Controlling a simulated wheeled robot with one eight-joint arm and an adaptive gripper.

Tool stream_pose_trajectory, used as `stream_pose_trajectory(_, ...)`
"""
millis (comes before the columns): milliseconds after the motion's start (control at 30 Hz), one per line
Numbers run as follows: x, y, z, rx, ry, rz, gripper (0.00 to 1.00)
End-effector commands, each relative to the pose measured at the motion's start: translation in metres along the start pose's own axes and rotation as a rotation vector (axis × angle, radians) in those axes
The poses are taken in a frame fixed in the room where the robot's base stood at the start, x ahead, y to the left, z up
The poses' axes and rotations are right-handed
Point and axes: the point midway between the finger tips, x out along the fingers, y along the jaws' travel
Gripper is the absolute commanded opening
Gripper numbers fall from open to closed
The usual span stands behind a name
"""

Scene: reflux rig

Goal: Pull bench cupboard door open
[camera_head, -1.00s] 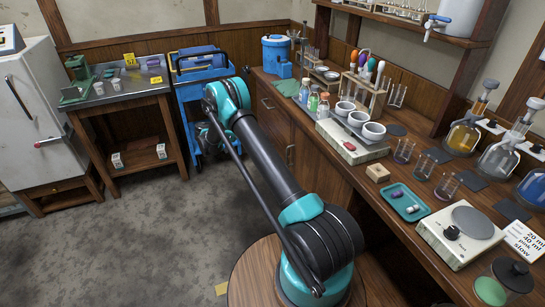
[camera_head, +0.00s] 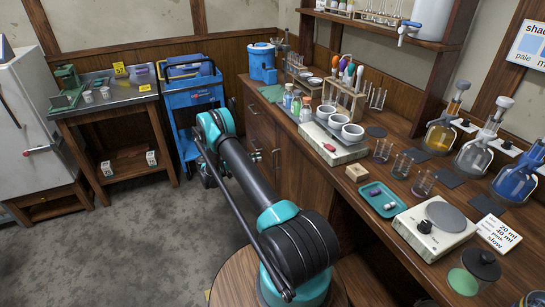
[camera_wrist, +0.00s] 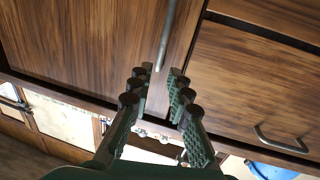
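The cupboard door (camera_head: 298,178) is brown wood, in the bench front, and looks shut.
A drawer front with a curved handle (camera_wrist: 280,143) lies right of the door in the wrist view. The bench top holds a hotplate (camera_head: 435,225), a teal tray (camera_head: 374,209) and glassware. A blue cart (camera_head: 193,105) stands behind my arm. The floor (camera_head: 110,245) at left is clear.

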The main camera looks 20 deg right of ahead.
Motion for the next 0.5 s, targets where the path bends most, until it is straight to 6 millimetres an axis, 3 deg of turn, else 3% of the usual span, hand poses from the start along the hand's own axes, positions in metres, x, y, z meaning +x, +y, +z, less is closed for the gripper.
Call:
stream_pose_trajectory(300, 0.061, 0.000, 0.000, 0.000, 0.000, 0.002, 0.18)
stream_pose_trajectory(500, 0.083, 0.000, 0.000, 0.000, -0.001, 0.000, 0.18)
